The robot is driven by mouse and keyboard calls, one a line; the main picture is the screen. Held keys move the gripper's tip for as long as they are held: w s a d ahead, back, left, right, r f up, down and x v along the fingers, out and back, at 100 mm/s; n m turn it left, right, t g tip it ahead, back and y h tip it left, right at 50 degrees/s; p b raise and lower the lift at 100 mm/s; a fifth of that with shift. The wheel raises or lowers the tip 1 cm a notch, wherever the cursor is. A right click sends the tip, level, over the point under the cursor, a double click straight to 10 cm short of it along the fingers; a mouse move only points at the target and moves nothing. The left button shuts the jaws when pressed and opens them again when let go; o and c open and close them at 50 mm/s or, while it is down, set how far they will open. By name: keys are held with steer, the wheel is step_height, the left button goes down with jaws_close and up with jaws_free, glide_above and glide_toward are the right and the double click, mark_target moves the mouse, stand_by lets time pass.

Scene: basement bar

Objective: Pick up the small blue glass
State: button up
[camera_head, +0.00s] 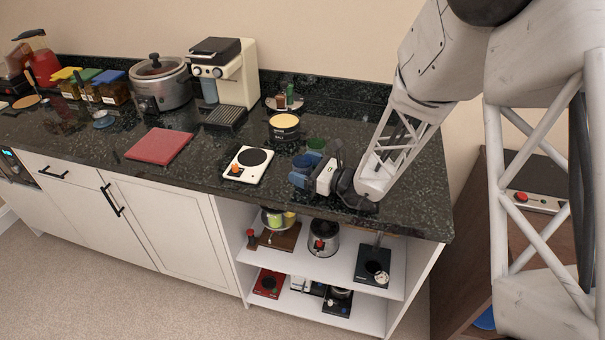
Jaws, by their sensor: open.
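A small blue glass (303,162) stands on the dark countertop, right of the white hot plate. My gripper (306,180) reaches in from the right, low over the counter, with its fingers pointing left. It is open. Its fingers are beside the near side of the blue glass and overlap it in the picture. I cannot tell whether they touch the glass or how far they are around it. The lower part of the glass is hard to make out against the dark fingers.
A green cup (316,145) stands just behind the blue glass. A white hot plate (247,164) lies to the left. A dark canister with a yellow top (284,126) stands behind. A red board (159,145) and coffee machine (233,75) are farther left. The counter's front edge is close.

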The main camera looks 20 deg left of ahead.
mark_target(305, 158)
steer(key=c, duration=1)
steer(key=shift+r, duration=0.15)
steer(key=shift+c, duration=0.2)
steer(key=shift+r, duration=1.6)
steer(key=s+d+r, duration=0.1)
steer(key=s+d, duration=0.7)
steer(key=s, duration=0.5)
steer(key=shift+s+r, duration=0.3)
steer(key=shift+s, duration=0.1)
